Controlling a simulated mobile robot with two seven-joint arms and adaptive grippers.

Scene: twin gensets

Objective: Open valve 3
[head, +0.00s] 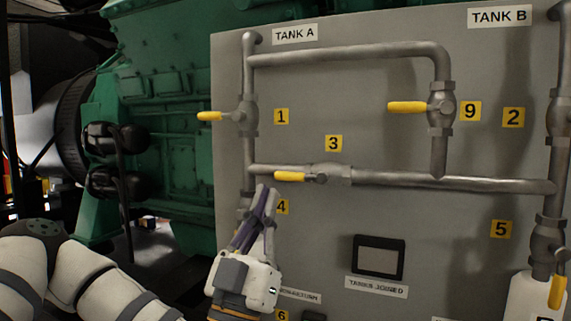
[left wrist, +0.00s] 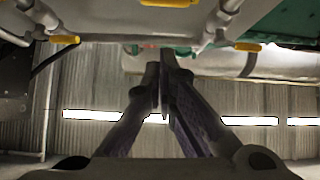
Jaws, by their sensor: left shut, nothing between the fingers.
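Valve 3 (head: 334,175) sits on the lower horizontal pipe of the grey panel, under the yellow label 3 (head: 334,143). Its yellow handle (head: 289,176) points left, lying along the pipe. My left gripper (head: 267,188) is shut and empty, pointing up, with its fingertips just below and left of the handle's free end in the head view. I cannot tell whether they touch it. The left wrist view shows the closed fingers (left wrist: 163,58) and a yellow handle (left wrist: 168,3) at the top edge; which valve it belongs to is unclear. My right gripper is out of view.
Valve 1 (head: 247,116) is above left and valve 9 (head: 440,105) above right, both with yellow handles pointing left. My gripper partly covers the area by label 4 (head: 282,207). A small dark display (head: 379,257) is at lower right. A green engine (head: 160,110) stands left.

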